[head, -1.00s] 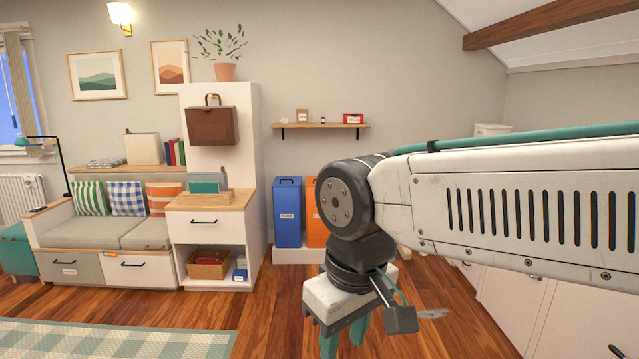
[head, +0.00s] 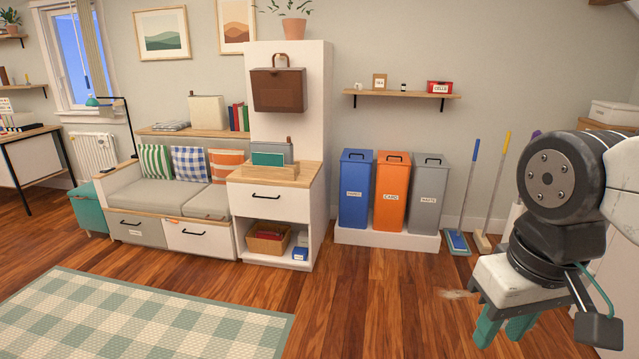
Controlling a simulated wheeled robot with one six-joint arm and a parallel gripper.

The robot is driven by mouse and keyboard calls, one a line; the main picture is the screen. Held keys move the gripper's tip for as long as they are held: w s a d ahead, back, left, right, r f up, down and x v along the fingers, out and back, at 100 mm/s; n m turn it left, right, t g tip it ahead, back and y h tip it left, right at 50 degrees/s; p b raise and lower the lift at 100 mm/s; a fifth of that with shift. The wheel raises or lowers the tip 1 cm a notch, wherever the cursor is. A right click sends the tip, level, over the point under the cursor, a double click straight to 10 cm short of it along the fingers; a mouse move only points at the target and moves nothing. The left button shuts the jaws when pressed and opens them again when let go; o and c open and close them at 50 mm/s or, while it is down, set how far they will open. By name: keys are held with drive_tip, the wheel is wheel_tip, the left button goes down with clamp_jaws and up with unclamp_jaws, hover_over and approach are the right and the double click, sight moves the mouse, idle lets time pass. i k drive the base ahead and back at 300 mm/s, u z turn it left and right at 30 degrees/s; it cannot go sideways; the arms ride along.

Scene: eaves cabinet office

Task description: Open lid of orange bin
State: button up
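The orange bin (head: 391,195) stands against the back wall, between the blue bin (head: 355,193) and the grey bin (head: 427,195). All three stand on a low white plinth (head: 385,239). The orange bin's lid (head: 393,158) is shut and has a dark handle on top. A white label is on its front. My gripper (head: 503,336) is at the lower right, pointing down, well in front of the bins and to their right. Its teal fingers are apart with nothing seen between them.
Brooms and mops (head: 465,200) lean to the right of the bins. A white cabinet (head: 285,150) with a drawer stands to their left. A wall shelf (head: 405,94) hangs above the bins.

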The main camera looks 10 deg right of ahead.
sight(385, 157)
drive_tip(key=z, duration=0.75)
drive_tip(key=i, duration=1.95)
drive_tip(key=z, duration=0.35)
drive_tip(key=i, duration=2)
drive_tip(key=u, duration=1)
drive_tip(key=i, duration=1.35)
drive_tip(key=u, duration=0.6)
